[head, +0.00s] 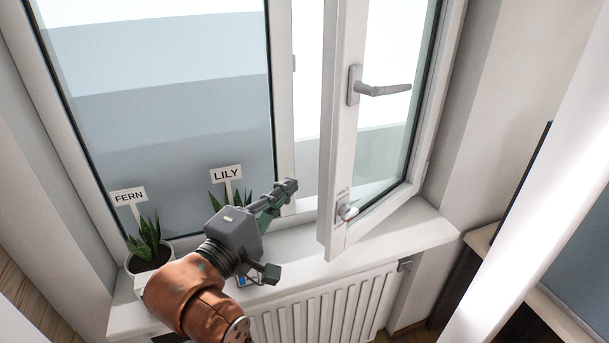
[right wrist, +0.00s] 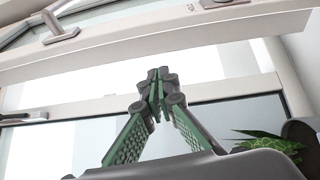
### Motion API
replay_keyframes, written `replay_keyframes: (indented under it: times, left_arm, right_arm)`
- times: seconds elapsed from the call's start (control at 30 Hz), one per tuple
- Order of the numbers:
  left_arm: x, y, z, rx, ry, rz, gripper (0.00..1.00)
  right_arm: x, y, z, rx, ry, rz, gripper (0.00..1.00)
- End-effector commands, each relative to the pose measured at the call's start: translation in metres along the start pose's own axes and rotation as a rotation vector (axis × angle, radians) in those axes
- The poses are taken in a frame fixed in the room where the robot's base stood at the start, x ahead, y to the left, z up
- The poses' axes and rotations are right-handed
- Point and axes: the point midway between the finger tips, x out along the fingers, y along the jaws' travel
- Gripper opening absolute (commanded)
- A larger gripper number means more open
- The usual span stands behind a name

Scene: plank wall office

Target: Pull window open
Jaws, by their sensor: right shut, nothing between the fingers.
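The window's right sash (head: 335,130) stands swung partly open into the room, with a gap between its free edge and the fixed frame. Its grey handle (head: 380,90) points sideways to the right. The handle also shows at the upper left of the right wrist view (right wrist: 60,28). My right gripper (head: 284,188) is shut and empty, in front of the frame and left of the sash's free edge, apart from the handle. Its closed fingers show in the right wrist view (right wrist: 157,85). My left gripper is not in view.
A potted plant with a FERN sign (head: 150,245) stands at the left of the white sill (head: 415,235). A plant with a LILY sign (head: 226,173) is partly hidden behind my right gripper. A radiator (head: 325,305) is below the sill.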

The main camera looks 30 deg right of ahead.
Motion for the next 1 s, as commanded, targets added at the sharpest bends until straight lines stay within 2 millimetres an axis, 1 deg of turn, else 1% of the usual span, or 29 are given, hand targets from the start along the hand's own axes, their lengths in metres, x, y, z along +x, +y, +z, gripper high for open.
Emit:
replay_keyframes:
  times: [0.03, 0.1, 0.17, 0.23, 0.37, 0.6, 0.7, 0.8, 0.9, 1.0]
  left_arm:
    - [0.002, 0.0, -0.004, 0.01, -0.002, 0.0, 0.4]
    - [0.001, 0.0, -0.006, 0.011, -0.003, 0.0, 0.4]
    - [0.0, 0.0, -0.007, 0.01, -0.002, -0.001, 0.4]
    - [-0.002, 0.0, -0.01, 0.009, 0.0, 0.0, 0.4]
    - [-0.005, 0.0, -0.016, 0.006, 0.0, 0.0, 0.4]
    - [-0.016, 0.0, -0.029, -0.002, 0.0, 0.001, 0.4]
    - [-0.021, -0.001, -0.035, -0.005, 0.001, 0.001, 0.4]
    - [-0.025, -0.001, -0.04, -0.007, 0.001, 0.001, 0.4]
    - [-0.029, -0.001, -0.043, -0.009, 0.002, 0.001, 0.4]
    - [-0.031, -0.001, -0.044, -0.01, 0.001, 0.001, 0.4]
  right_arm:
    - [-0.003, -0.004, -0.003, 0.037, 0.024, -0.027, 0.0]
    - [-0.003, -0.005, -0.004, 0.065, 0.038, -0.048, 0.0]
    - [0.001, -0.006, -0.003, 0.073, 0.04, -0.057, 0.0]
    - [0.01, -0.007, -0.001, 0.073, 0.034, -0.057, 0.0]
    - [0.035, -0.008, 0.001, 0.07, 0.027, -0.054, 0.0]
    - [0.086, -0.011, -0.001, 0.068, 0.025, -0.052, 0.0]
    - [0.102, -0.012, -0.001, 0.069, 0.028, -0.052, 0.0]
    - [0.093, -0.012, 0.016, 0.072, 0.031, -0.052, 0.0]
    - [0.089, -0.013, 0.026, 0.07, 0.032, -0.052, 0.0]
    - [0.086, -0.013, 0.031, 0.069, 0.033, -0.053, 0.0]
